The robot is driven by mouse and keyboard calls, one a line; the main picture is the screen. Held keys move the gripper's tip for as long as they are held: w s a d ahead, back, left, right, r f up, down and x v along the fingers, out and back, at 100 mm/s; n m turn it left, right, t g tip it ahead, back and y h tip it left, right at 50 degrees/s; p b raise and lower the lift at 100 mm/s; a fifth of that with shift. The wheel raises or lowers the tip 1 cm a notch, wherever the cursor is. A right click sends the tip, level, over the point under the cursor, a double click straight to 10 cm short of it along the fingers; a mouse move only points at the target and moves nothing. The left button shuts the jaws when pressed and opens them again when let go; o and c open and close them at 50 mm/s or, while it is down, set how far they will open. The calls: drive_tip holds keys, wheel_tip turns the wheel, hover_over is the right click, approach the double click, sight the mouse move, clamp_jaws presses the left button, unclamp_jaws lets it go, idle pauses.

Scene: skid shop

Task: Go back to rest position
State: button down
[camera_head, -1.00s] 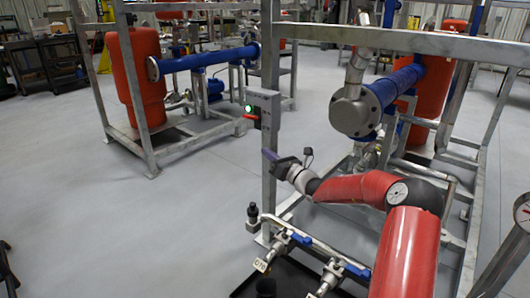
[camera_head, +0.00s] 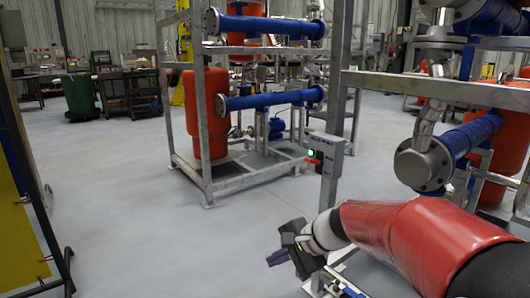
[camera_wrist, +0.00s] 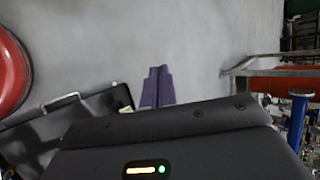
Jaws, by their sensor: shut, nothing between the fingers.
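My gripper (camera_head: 278,257) is at the lower middle of the head view, at the end of my red arm, which reaches in from the right. Its purple fingers point left over the grey floor. In the wrist view the two purple fingers of my gripper (camera_wrist: 156,87) lie side by side, shut, with nothing between them. My gripper is apart from the skid frame behind it.
A grey control box (camera_head: 327,157) with a lit green button and a red handle is on the skid's upright post, just above my gripper. A second skid with a red tank (camera_head: 206,115) stands behind. Black tray (camera_wrist: 85,115) shows beside my gripper. Open floor (camera_head: 120,180) lies left.

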drive_tip(key=s+d+n+t+h, duration=0.1)
drive_tip(key=s+d+n+h, duration=0.3)
drive_tip(key=s, duration=0.6)
drive_tip(key=s+d+r+n+h, duration=0.1)
drive_tip(key=s+d+n+h, duration=0.3)
drive_tip(key=s+d, duration=0.4)
drive_tip(key=s+n, duration=0.1)
drive_tip(key=s, duration=0.2)
drive_tip(key=shift+s+d+r+n+t, duration=0.15)
drive_tip(key=shift+s+d+n+t, duration=0.15)
drive_tip(key=shift+n+t, duration=0.1)
